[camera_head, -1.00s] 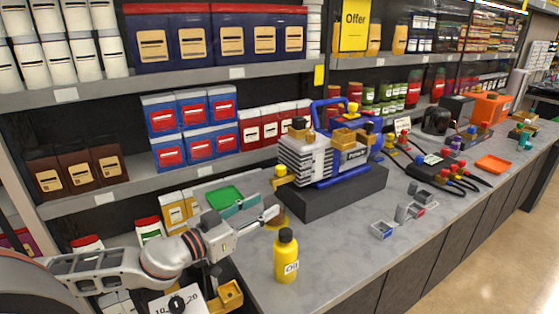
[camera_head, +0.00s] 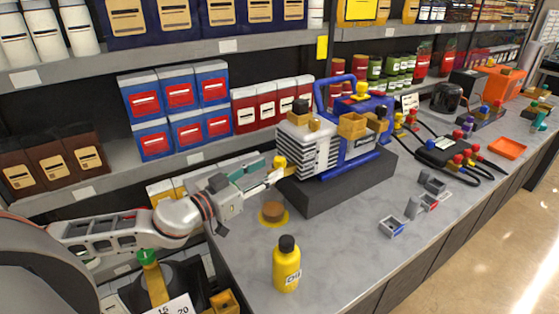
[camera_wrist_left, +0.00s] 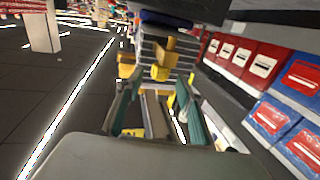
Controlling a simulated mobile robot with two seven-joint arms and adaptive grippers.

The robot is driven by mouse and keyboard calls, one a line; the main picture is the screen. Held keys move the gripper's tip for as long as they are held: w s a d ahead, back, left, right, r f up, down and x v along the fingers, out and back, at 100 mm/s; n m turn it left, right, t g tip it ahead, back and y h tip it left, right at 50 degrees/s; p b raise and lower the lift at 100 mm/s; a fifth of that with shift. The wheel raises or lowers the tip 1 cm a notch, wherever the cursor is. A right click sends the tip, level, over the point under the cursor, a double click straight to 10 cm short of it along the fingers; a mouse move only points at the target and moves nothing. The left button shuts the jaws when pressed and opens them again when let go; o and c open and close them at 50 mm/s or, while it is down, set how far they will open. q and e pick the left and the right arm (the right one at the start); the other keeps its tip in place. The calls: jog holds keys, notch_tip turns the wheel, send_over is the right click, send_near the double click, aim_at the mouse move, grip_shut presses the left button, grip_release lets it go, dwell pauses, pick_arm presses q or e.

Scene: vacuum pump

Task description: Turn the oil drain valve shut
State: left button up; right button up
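The vacuum pump (camera_head: 345,135), blue and grey with a ribbed end, stands on a dark block on the bench. The oil drain valve looks like the small yellow knob (camera_head: 280,163) low on the pump's left end; it also shows in the left wrist view (camera_wrist_left: 160,72). My left gripper (camera_head: 270,178) reaches in from the left, with its fingertips close to the knob. In the left wrist view its fingers (camera_wrist_left: 158,95) are spread apart, with the knob ahead between their tips. I cannot tell if they touch it. My right gripper is out of view.
A yellow oil bottle (camera_head: 286,264) stands at the bench's front left. A round brown piece on a yellow ring (camera_head: 272,212) lies below the gripper. Small grey parts (camera_head: 392,226) lie front right. Shelves of boxed goods (camera_head: 175,105) rise behind. The bench's front middle is clear.

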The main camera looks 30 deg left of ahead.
aim_at(276, 165)
pick_arm(q)
jog(key=shift+p+x, duration=0.7)
jog(key=shift+x, duration=2)
grip_shut()
